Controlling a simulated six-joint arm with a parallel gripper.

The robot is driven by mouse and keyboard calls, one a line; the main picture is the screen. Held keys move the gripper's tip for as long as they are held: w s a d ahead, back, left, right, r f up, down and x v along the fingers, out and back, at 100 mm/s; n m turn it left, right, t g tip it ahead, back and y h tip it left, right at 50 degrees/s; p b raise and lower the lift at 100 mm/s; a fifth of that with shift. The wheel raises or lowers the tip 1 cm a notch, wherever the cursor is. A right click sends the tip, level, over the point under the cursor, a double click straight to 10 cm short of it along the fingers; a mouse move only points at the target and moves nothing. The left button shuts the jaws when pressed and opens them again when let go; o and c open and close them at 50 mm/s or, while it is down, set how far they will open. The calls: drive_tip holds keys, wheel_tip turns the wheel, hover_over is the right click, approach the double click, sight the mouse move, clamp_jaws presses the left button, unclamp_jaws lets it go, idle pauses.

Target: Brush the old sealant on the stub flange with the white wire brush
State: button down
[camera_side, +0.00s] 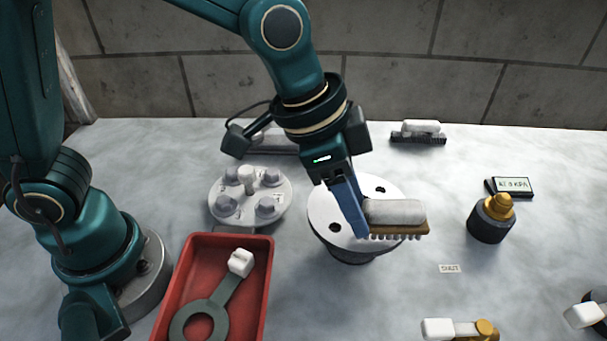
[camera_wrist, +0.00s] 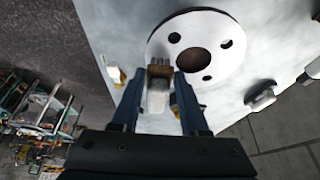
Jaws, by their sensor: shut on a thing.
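The stub flange (camera_side: 322,210) is a pale round disc with bolt holes on a dark stub, mid-table in the side view. It also shows in the wrist view (camera_wrist: 225,62), with a dark central bore. My gripper (camera_side: 360,215) is shut on the white wire brush (camera_side: 394,212), which has a white grip, a brown base and short bristles facing down. The brush lies roughly level over the flange's right front edge; whether the bristles touch the face I cannot tell. In the wrist view the brush (camera_wrist: 158,95) sits between the fingers of my gripper (camera_wrist: 158,85). No sealant is clearly visible.
A grey bolted cover (camera_side: 250,200) lies left of the flange. A red tray (camera_side: 185,275) at front left holds a grey ring tool. A dark-bristled brush (camera_side: 418,133) lies at the back. A black-and-gold fitting (camera_side: 491,220) and a gauge (camera_side: 513,186) stand right; a gold valve (camera_side: 460,330) is in front.

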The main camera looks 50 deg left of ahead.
drive_tip(key=shift+r, duration=1.95)
